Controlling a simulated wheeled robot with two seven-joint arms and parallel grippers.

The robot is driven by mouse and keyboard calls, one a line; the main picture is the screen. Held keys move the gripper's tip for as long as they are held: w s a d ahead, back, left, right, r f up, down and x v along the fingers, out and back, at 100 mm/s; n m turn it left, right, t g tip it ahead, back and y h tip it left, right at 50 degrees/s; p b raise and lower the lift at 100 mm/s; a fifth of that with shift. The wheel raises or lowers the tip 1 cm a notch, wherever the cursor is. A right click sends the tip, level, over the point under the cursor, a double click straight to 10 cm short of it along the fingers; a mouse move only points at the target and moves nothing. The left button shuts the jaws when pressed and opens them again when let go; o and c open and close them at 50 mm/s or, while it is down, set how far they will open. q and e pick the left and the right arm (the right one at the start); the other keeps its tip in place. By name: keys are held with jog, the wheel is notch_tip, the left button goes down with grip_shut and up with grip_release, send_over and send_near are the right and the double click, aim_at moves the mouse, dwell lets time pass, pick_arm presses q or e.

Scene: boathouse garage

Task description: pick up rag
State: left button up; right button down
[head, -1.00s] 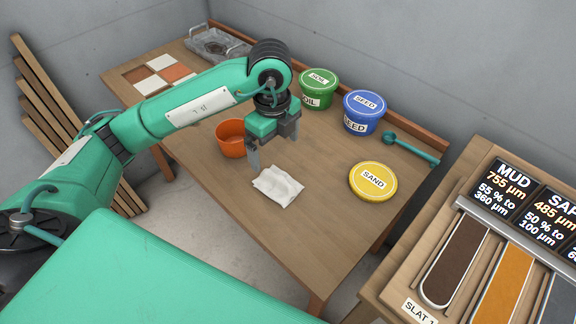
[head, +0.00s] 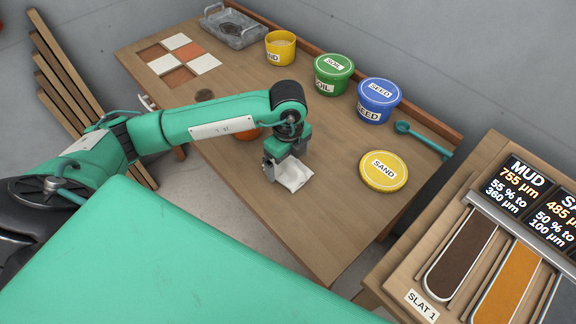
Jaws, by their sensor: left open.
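The rag (head: 293,176) is a crumpled white cloth lying on the wooden table (head: 330,222), near its front edge. My left gripper (head: 283,176) points down at the rag, its fingers low at the rag's left and upper side. The gripper is open. The gripper hides part of the rag, and I cannot tell whether the fingers touch it. My right gripper is not in view.
An orange pot (head: 249,134) is mostly hidden behind my left arm. A yellow sand lid (head: 384,171), green soil tub (head: 333,74), blue seed tub (head: 379,100), yellow tub (head: 281,48) and teal scoop (head: 422,137) stand around. The table's front right is clear.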

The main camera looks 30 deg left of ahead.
pick_arm(q)
jog(key=shift+f, duration=0.55)
jog(key=c, duration=1.1)
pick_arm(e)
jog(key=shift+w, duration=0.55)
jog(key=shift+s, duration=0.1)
